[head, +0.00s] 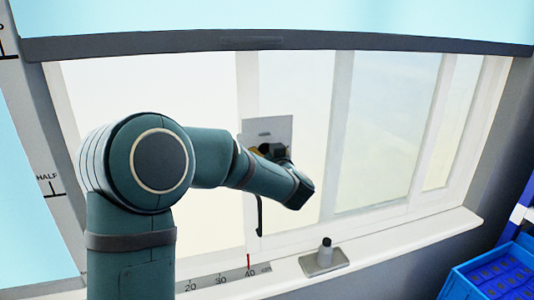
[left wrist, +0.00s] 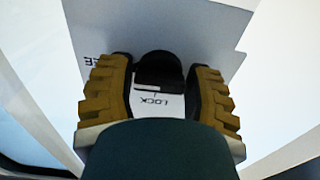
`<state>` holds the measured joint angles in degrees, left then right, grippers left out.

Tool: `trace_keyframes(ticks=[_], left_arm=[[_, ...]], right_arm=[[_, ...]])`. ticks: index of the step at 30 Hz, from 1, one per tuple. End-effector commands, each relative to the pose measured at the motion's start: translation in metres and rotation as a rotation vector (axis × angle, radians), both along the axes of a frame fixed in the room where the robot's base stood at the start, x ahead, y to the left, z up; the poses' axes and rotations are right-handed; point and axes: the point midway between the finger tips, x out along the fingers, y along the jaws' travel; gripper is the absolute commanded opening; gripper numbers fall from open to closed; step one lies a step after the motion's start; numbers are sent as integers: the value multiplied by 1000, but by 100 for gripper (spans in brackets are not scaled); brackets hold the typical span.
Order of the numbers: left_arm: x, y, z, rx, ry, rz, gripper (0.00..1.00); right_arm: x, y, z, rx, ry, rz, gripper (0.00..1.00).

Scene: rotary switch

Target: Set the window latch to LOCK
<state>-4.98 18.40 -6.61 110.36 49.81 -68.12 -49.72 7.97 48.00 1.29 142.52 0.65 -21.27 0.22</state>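The window latch is a black knob (left wrist: 158,72) on a grey plate (left wrist: 215,42) in the left wrist view. The word LOCK is printed on the plate just below the knob, and a thin pale line lies between them. Part of another label shows left of the knob, half hidden by a finger. My left gripper (left wrist: 160,82) has its yellow ridged fingers on either side of the knob, apart, with narrow gaps seen. In the head view, the plate (head: 280,128) is on the window; my left gripper (head: 268,151) mostly hides the knob. My right gripper is out of view.
A grey base with a black-topped post (head: 325,257) stands on the white sill. A scale with a red pointer (head: 248,262) runs along the sill. A blue crate (head: 465,286) is at the lower right. A dark bar (head: 350,41) crosses above the window.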

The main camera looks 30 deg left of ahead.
Motion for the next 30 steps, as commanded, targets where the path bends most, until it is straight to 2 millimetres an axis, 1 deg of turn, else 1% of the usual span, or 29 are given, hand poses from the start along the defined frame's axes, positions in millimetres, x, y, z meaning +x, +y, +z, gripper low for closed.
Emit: trace_keyframes(ticks=[1,3,9,14,20,26,30], left_arm=[[0,0,0,0,0,0,29],[0,0,0,0,0,0,10],[0,0,0,-4,-5,0,9],[0,0,-1,-28,-34,0,9],[0,0,-2,-99,-119,-1,9],[0,0,-2,-211,-252,-1,9],[0,0,-3,-300,-354,-1,9]], right_arm=[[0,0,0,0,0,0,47],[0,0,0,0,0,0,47],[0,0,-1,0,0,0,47],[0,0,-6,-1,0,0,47],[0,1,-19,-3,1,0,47],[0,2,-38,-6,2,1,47],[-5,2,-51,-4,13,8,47]])
